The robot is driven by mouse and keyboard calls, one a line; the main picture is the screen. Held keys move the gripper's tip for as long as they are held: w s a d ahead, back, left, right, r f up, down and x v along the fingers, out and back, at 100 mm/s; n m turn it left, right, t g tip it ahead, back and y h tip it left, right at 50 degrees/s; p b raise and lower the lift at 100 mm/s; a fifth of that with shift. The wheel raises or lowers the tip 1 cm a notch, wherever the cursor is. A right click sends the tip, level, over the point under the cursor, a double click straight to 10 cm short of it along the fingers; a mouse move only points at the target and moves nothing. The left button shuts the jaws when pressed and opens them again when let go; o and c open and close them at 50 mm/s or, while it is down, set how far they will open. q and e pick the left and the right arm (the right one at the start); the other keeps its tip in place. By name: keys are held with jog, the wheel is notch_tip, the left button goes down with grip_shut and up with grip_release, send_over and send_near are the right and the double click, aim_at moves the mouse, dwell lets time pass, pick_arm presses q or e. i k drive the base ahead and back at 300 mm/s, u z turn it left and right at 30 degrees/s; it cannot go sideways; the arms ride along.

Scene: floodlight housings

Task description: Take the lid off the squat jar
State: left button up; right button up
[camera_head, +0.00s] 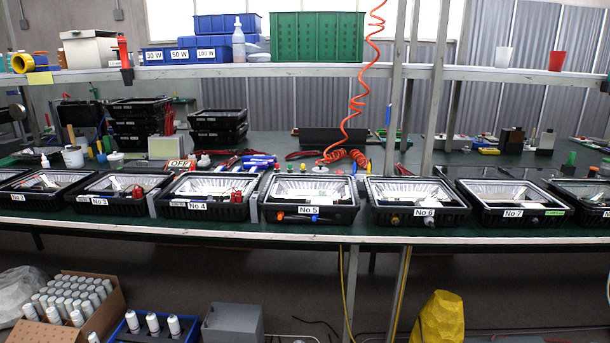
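No jar can be clearly made out as the squat jar. A small white pot (73,157) stands on the green bench at the left, with a brown handle rising from it. A low, light, round container (116,157) sits to its right; its top looks greenish, but it is too small to tell whether this is a lid. A small white rounded item (204,160) lies further right, also unclear. Neither of my grippers can be made out in the view.
Open black floodlight housings (310,215) line the bench's front edge. Stacked black housings (218,127) stand behind. A coiled orange hose (357,104) hangs down to the bench. A shelf (300,71) above holds blue and green bins. A carton of white bottles (112,306) is below.

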aim_at(319, 170)
jog(key=u, duration=0.3)
jog(key=k, duration=0.8)
jog(key=u, duration=1.3)
jog(key=i, duration=0.5)
jog(key=z, duration=0.8)
jog(key=i, duration=1.7)
jog(key=z, duration=1.3)
